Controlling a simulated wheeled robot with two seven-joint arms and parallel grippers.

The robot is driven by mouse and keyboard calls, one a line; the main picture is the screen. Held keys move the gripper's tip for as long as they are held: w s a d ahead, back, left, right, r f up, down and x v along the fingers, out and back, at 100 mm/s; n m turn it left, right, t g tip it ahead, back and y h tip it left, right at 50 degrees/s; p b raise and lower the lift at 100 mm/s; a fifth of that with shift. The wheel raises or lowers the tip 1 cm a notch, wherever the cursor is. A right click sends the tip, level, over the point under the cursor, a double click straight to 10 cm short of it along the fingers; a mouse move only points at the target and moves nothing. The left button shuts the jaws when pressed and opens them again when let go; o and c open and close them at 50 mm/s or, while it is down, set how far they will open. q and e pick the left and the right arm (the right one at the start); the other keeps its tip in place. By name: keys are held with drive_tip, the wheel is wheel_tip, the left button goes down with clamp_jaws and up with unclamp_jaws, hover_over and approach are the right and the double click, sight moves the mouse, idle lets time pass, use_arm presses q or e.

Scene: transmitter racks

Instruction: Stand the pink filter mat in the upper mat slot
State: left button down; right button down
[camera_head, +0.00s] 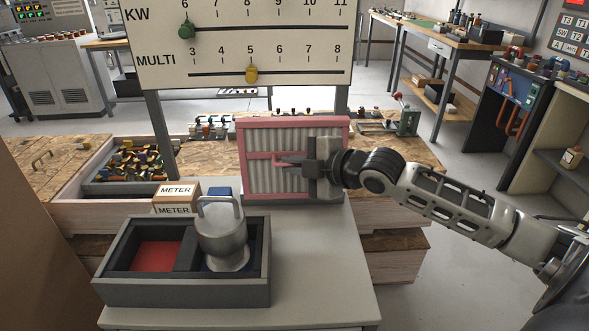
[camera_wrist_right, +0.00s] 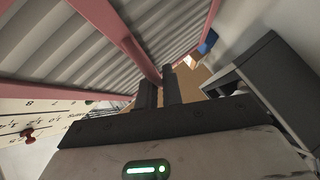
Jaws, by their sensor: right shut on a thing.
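The pink filter mat (camera_head: 251,142) stands upright at the back of the light grey table, with a pink frame and grey pleats. It also fills the upper part of the right wrist view (camera_wrist_right: 114,25). My right gripper (camera_head: 287,161) is in front of the mat and shut on its pink middle bar. The dark fingers show around the bar's end in the wrist view (camera_wrist_right: 160,88). The arm hides part of the mat's right side. Whether the mat's lower edge touches the table I cannot tell. I cannot make out the upper mat slot. My left gripper is not in view.
A grey two-part tray (camera_head: 185,293) sits at the front, with a red floor (camera_head: 157,256) on the left and a metal weight (camera_head: 222,236) on the right. A meter box (camera_head: 175,198) stands behind it. The table right of the tray is clear. A scale board (camera_head: 230,40) rises behind.

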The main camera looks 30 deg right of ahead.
sight(293, 149)
drive_tip(key=shift+w+d+r+b, duration=0.1)
drive_tip(key=shift+w+d, duration=0.4)
drive_tip(key=shift+w, duration=0.3)
drive_tip(key=shift+w+d+f+b, duration=0.1)
drive_tip(key=shift+w+d, duration=0.4)
drive_tip(key=shift+w, duration=0.35)
drive_tip(key=shift+w+d+r+b, duration=0.1)
drive_tip(key=shift+w+d, duration=0.4)
drive_tip(key=shift+w, duration=0.3)
wheel_tip(293, 149, down, 3)
drive_tip(key=shift+r+b, duration=0.15)
drive_tip(key=shift+b, duration=0.7)
drive_tip(key=shift+f+b, duration=0.45)
drive_tip(key=shift+f, duration=0.3)
drive_tip(key=shift+f+b, duration=0.3)
drive_tip(key=shift+f, duration=0.25)
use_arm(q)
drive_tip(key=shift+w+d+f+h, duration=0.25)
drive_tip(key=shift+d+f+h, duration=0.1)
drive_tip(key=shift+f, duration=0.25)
use_arm(e)
drive_tip(key=shift+f, duration=0.15)
